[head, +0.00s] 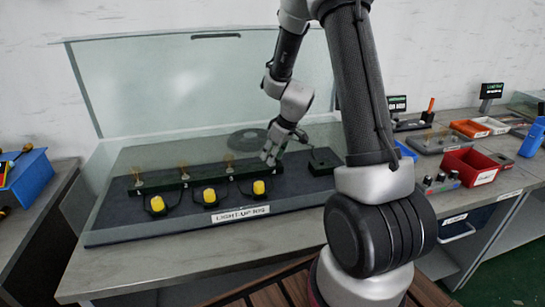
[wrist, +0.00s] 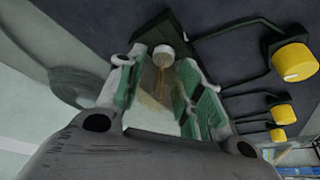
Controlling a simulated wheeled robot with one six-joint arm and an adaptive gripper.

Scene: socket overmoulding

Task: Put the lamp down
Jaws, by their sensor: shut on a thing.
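My gripper (wrist: 160,95) is shut on a lamp (wrist: 158,85) in the wrist view. The lamp has clear, amber-tinted glass and a pale round cap (wrist: 163,56) facing away from my palm. Green-padded fingers stand on both sides of the glass. The cap overlaps a dark block (wrist: 158,28); I cannot tell whether it touches it. In the head view my gripper (head: 271,154) is just above the right end of the rig's dark bar (head: 205,178). The held lamp cannot be made out there. Several small amber pieces (head: 184,171) stand along the bar.
A clear cover (head: 200,75) stands raised behind. A black box (head: 322,161) is right of my gripper. A red bin (head: 470,166) lies farther right, a blue box (head: 27,176) far left.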

